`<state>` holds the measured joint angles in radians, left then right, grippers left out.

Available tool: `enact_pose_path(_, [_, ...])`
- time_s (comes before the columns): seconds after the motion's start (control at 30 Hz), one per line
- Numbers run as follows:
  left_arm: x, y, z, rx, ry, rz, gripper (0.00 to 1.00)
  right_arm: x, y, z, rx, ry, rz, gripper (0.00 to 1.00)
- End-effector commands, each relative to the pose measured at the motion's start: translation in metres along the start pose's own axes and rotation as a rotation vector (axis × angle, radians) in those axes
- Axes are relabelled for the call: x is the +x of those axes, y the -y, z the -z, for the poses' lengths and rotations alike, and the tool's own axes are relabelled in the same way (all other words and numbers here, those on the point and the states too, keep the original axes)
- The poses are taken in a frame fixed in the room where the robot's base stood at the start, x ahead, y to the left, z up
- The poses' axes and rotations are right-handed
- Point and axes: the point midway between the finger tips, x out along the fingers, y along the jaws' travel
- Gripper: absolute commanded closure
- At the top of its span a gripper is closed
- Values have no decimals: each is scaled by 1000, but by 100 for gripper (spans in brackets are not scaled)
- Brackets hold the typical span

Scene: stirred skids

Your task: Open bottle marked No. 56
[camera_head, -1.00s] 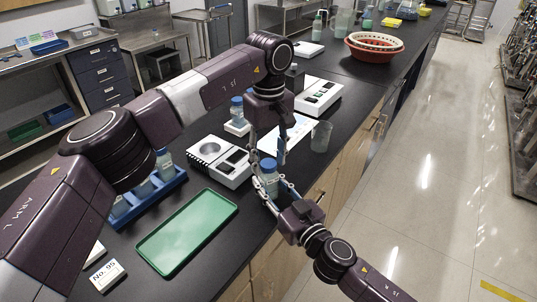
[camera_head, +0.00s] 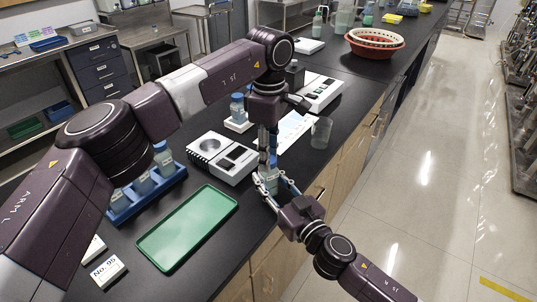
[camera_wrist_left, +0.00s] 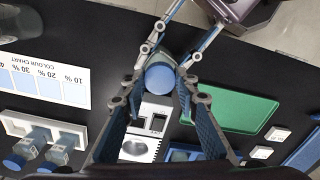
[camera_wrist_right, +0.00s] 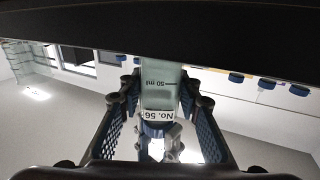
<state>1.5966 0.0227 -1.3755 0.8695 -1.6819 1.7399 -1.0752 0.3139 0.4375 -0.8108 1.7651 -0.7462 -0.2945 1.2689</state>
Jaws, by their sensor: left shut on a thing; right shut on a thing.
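Bottle No. 56 (camera_head: 267,181) is upright at the bench's front edge. In the right wrist view its clear body (camera_wrist_right: 158,78) shows a 50 ml mark and a label reading No. 56, upside down. Its blue cap (camera_wrist_left: 160,78) faces the left wrist camera. My right gripper (camera_head: 268,184) comes from the front and is shut on the bottle body. My left gripper (camera_head: 268,156) points down from above and is shut on the cap. The fingers hide much of the bottle in the head view. I cannot tell whether its base touches the bench.
A green tray (camera_head: 188,228) lies to the left, beside a blue rack (camera_head: 120,212) of bottles. A white device (camera_head: 222,158) stands behind. Another blue-capped bottle (camera_head: 237,106), a clear beaker (camera_head: 321,132) and a colour chart (camera_wrist_left: 45,78) are close by. The No. 95 sign (camera_head: 106,271) lies front left.

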Motion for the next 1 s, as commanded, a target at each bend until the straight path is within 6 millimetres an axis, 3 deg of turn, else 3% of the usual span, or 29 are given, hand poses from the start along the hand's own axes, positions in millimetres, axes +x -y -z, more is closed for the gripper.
enact_pose_path(1.0, [-2,-1,-1,-1992,-7,0,100,0,1,1,0,-2,2,100])
